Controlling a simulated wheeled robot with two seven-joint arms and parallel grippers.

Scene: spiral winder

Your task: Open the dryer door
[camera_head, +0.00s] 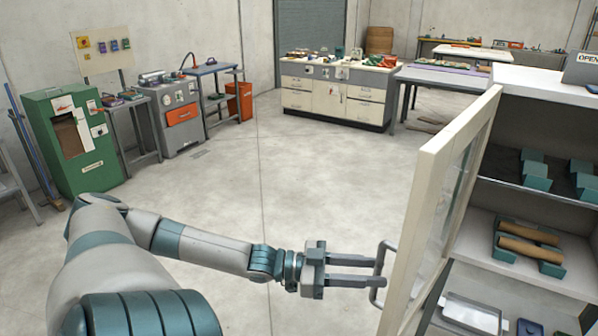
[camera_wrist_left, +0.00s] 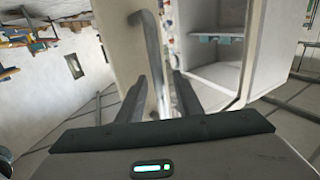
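The dryer door (camera_head: 428,205) is a cream frame with a glass pane. It stands swung out from the white cabinet (camera_head: 525,90), whose shelves are exposed at right. A grey bar handle (camera_head: 380,275) sticks out from its left face. My left gripper (camera_head: 376,270) reaches in from the left with its fingertips at the handle. In the left wrist view, the handle (camera_wrist_left: 152,55) shows between the two spread fingers of my left gripper (camera_wrist_left: 160,88). I cannot tell whether either finger touches it. My right gripper is not in view.
Shelves in the cabinet hold teal trays, one with brown rolls (camera_head: 530,240). A green machine (camera_head: 75,140), a grey machine with an orange drawer (camera_head: 180,115) and a workbench (camera_head: 340,95) stand at the back. The floor left of the door is clear.

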